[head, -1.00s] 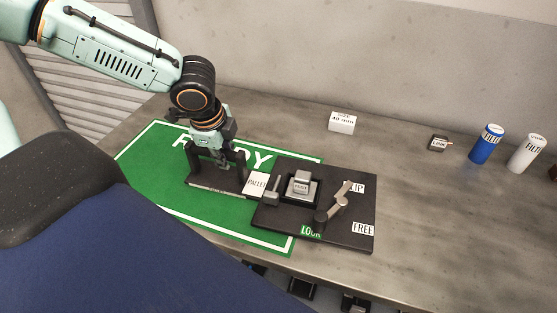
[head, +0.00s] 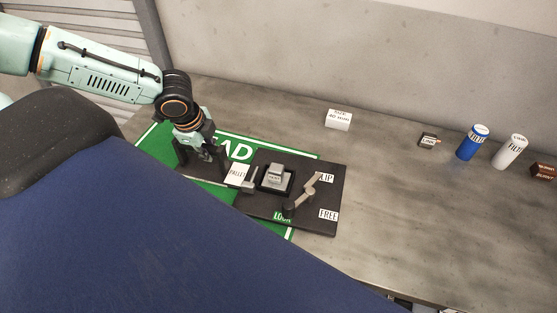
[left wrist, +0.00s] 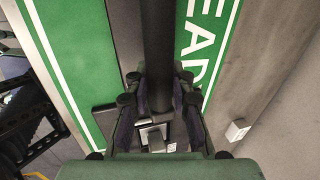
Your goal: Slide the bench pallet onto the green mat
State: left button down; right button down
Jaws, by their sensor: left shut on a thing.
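The bench pallet (head: 262,213) is a dark flat plate with a grey block in a frame, a grey lever between LOCK, LIP and FREE labels, and a white PALLET label. It lies partly over the green mat (head: 152,147), and its right part extends past the mat's right edge onto the bench. My left gripper (head: 205,152) is shut on the dark handle bar (left wrist: 157,45) at the pallet's left end. The bar runs between the fingers of my left gripper (left wrist: 160,95) in the left wrist view. My right gripper is out of view.
A white size box (head: 338,120), a small dark LINK box (head: 428,140), a blue filter can (head: 472,143), a white filter can (head: 509,152) and a dark brown box (head: 543,171) stand towards the back and right. The bench right of the pallet is clear.

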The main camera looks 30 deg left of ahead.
pick_arm(q)
jog(key=shift+s+a+p, duration=0.3)
jog(key=shift+a+p, duration=0.5)
jog(key=shift+a, duration=0.1)
jog(key=shift+s+a+p, duration=0.25)
jog(key=shift+a+p, duration=0.55)
jog(key=shift+a, duration=0.05)
jog(key=shift+s+a, duration=0.1)
jog(key=shift+a, duration=0.25)
jog(key=shift+f, duration=0.1)
jog(key=c, duration=1.6)
grip_release()
jog(key=o, duration=0.5)
jog(key=shift+d, duration=0.1)
jog(key=shift+d, duration=0.1)
